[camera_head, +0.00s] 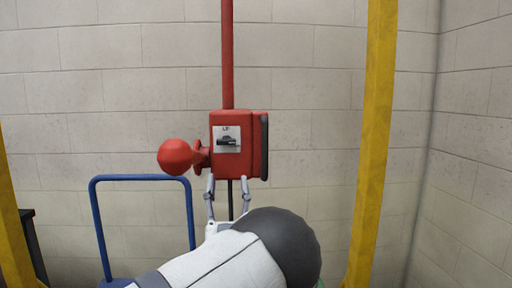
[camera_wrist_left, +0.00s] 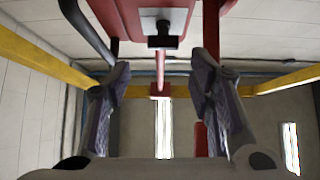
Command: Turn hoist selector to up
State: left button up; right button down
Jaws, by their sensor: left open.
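The hoist selector (camera_head: 228,142) is a small black handle on a white plate on the front of a red box (camera_head: 245,130). The handle lies about level in the head view. In the left wrist view the selector (camera_wrist_left: 161,41) is at the top centre, between and beyond the fingers. My left gripper (camera_head: 228,182) is open and empty, just below the box, its two fingers pointing up. It also shows open in the left wrist view (camera_wrist_left: 158,68). The fingers appear apart from the selector. The lettering on the plate is too small to read. My right gripper is not in view.
A red ball-shaped knob (camera_head: 174,157) sticks out at the box's left. A dark bar (camera_head: 264,146) runs along its right side. A red pole (camera_head: 227,55) rises above it. A blue frame (camera_head: 142,178) stands at left. Yellow posts (camera_head: 374,140) flank the area.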

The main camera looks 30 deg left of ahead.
aim_at(226, 141)
pick_arm(q)
jog(key=x, duration=1)
jog(key=shift+a+r, duration=0.25)
jog(key=shift+a, duration=0.15)
jog(key=c, duration=0.9)
